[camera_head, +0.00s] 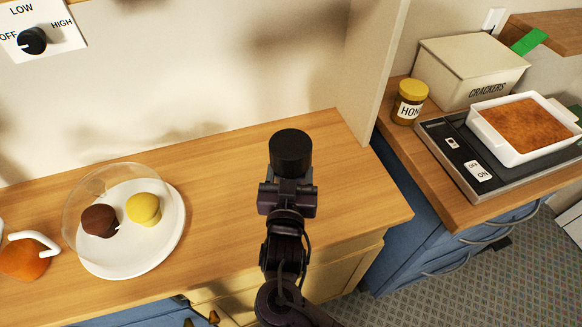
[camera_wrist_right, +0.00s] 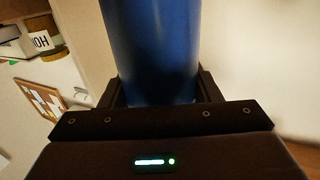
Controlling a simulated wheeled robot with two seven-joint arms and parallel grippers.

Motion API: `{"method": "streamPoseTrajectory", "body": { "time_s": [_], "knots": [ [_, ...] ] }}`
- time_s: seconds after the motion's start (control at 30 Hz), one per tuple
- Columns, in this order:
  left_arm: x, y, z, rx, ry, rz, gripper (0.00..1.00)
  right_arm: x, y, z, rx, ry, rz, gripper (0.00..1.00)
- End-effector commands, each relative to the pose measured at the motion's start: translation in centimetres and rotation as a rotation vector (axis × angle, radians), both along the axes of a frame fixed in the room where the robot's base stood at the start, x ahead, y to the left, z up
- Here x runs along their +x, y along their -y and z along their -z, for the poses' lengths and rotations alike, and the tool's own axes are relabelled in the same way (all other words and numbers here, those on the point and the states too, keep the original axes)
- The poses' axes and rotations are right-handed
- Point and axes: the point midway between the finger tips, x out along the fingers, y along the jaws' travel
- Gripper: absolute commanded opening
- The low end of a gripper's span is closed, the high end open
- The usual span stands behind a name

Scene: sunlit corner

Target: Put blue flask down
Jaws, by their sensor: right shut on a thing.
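The blue flask (camera_wrist_right: 152,45) fills the upper middle of the right wrist view, between the two fingers of my right gripper (camera_wrist_right: 160,92). In the head view only its black top (camera_head: 290,150) shows; the body is hidden below the top and my gripper. My right gripper (camera_head: 287,192) is shut on the flask, over the wooden counter (camera_head: 225,165). I cannot tell whether the flask's base touches the counter. My left gripper is not in view.
A white plate (camera_head: 165,245) with a brown and a yellow muffin under a clear dome is left. An orange pot (camera_head: 25,258) is at the left edge. A honey jar (camera_head: 408,100), crackers box (camera_head: 465,75) and hot plate (camera_head: 450,150) with a baking dish (camera_head: 490,125) are right. Counter around the flask is clear.

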Motion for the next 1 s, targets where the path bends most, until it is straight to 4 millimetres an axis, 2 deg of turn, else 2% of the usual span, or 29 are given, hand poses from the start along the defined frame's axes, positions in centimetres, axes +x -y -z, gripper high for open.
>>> {"method": "streamPoseTrajectory", "body": {
  "time_s": [0.2, 0.23, 0.37, 0.73, 0.87, 1.0],
  "knots": [
    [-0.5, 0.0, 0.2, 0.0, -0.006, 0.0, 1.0, 0.0, 0.0, 0.3, 0.001, 0.001, 0.0, 0.0],
    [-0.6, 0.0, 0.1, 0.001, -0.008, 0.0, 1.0, 0.0, 0.0, 0.3, -0.001, -0.001, -0.001, 0.61],
    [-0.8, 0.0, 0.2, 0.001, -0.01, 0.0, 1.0, 0.0, 0.0, 0.3, -0.001, -0.001, -0.001, 0.78],
    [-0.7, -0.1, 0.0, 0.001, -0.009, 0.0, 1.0, -0.2, 0.0, -0.1, 0.0, 0.0, -0.001, 0.79],
    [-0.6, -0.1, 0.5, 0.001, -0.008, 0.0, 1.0, -2.1, -0.3, 0.2, 0.001, -0.003, -0.003, 0.79],
    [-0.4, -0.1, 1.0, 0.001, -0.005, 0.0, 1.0, -5.1, -0.5, 0.3, 0.001, -0.005, -0.003, 0.79]
  ]
}}
